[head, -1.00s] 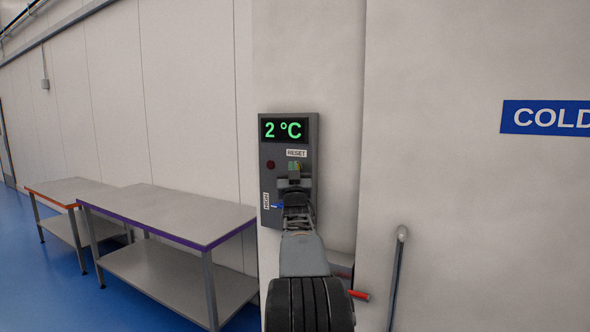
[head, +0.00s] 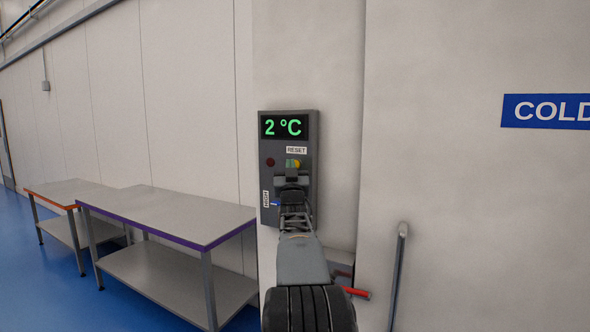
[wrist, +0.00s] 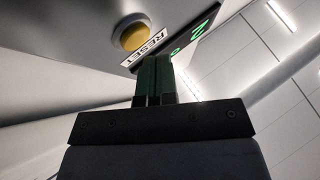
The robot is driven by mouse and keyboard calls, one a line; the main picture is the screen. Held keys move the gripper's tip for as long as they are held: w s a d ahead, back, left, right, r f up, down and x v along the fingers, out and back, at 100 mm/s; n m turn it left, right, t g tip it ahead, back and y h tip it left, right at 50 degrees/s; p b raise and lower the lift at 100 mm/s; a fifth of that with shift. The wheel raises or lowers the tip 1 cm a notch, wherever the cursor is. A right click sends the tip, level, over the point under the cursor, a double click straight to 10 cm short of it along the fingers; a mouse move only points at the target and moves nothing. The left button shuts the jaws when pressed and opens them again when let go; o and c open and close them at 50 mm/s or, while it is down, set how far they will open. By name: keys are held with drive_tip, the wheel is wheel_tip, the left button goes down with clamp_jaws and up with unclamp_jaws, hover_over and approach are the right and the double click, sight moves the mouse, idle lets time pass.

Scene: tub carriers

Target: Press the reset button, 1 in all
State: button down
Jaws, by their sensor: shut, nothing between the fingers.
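The reset button is a round yellow button (head: 297,163) on a grey wall panel (head: 308,190), just below the white RESET label (head: 297,150). In the head view it is partly hidden by my gripper (head: 290,163). The wrist view shows the yellow button (wrist: 133,36) in a pale ring, with the RESET label (wrist: 150,47) beside it. My gripper (wrist: 156,62) is shut and empty, its two green fingers together. The fingertips appear close to the panel and beside the button in the wrist view. I cannot tell whether they touch anything.
A display (head: 284,127) reads 2 °C in green. A dark red lamp (head: 270,162) and a blue lever by a HIGH label (head: 266,199) are on the panel's left. Steel tables (head: 165,213) stand left; a COLD sign (head: 545,111) hangs right.

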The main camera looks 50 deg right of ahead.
drive_tip(key=shift+s+a+b, duration=0.2)
drive_tip(key=shift+a+b, duration=0.55)
drive_tip(key=shift+a, duration=0.05)
drive_tip(key=shift+s+a+b, duration=0.2)
drive_tip(key=shift+a+b, duration=0.55)
drive_tip(key=shift+a, duration=0.05)
drive_tip(key=shift+s+a+b, duration=0.2)
drive_tip(key=shift+a+b, duration=0.55)
drive_tip(key=shift+a, duration=0.05)
